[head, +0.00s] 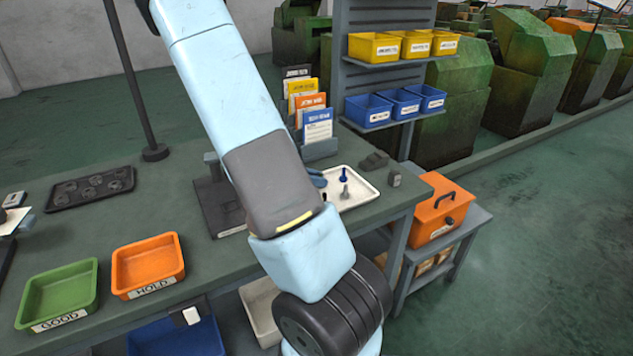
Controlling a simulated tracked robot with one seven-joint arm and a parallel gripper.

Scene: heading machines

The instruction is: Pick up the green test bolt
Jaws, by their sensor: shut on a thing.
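I cannot see a green bolt in the head view. A white tray (366,199) on the bench holds a blue bolt (344,174) and a grey bolt (345,191), both upright. A small dark piece shows at the tray's left edge, partly hidden by my arm. My light blue arm crosses the middle of the picture from bottom to top and leaves it at the top edge. My gripper is not in view, so I cannot see what is in it.
A green GOOD bin (58,292) and an orange HOLD bin (148,266) stand at the bench's left front. A dark tray (90,188) lies behind them. A post (131,75) rises from the bench. Shelves with yellow bins (374,47) and blue bins (368,111) stand behind.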

